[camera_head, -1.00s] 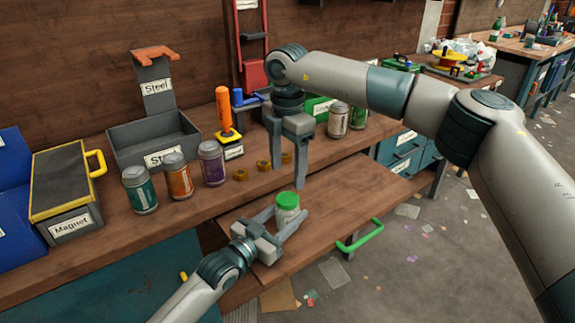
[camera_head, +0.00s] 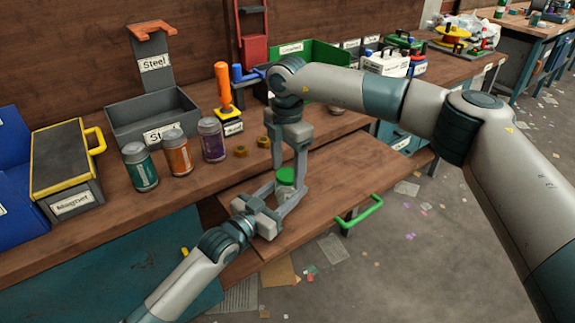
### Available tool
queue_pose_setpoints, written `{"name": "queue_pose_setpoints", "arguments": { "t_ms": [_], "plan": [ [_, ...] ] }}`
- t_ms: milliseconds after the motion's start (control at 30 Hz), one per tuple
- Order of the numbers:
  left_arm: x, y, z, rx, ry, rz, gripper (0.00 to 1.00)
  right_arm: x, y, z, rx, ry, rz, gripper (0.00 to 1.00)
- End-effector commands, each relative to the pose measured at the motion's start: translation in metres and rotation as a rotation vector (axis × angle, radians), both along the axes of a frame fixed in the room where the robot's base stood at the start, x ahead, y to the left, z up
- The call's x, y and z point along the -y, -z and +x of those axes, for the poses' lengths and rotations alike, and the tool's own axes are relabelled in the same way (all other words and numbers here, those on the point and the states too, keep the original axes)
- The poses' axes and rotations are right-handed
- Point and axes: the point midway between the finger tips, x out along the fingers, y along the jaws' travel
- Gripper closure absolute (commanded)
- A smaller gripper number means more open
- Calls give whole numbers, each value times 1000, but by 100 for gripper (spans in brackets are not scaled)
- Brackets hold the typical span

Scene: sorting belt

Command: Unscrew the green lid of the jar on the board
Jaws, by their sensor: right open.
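The jar (camera_head: 286,189) with a green lid (camera_head: 286,175) stands upright on the wooden board (camera_head: 340,190) in front of the bench. My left gripper (camera_head: 289,192) comes from the front left, with one finger on each side of the jar's body, and looks closed on it. My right gripper (camera_head: 288,171) points down from above. It is open, its fingers on either side of the lid, and I see a gap on the left. The jar's lower part is partly hidden by the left gripper's fingers.
Teal (camera_head: 139,167), orange (camera_head: 177,153) and purple (camera_head: 211,140) jars stand on the bench to the left, with brass nuts (camera_head: 241,151) beside them. A grey steel bin (camera_head: 150,112) is behind. A green handle (camera_head: 361,212) edges the board, whose right part is clear.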

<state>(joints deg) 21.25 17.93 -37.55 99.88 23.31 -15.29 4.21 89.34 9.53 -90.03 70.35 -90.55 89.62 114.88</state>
Motion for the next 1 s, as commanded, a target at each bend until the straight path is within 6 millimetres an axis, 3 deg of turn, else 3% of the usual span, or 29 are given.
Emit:
{"name": "queue_pose_setpoints", "arguments": {
  "t_ms": [67, 233, 667, 1000],
  "plan": [
    [0, 0, 0, 0, 0, 0, 100, 0, 0, 0, 0, 0, 0, 43],
    [0, 0, 0, 0, 0, 0, 100, 0, 0, 0, 0, 0, 0, 81],
    [0, 0, 0, 0, 0, 0, 100, 0, 0, 0, 1, -44, -1, 84],
    [0, 0, 0, 0, 0, 0, 100, 0, -1, 0, 0, -480, 0, 84]
  ]
}}
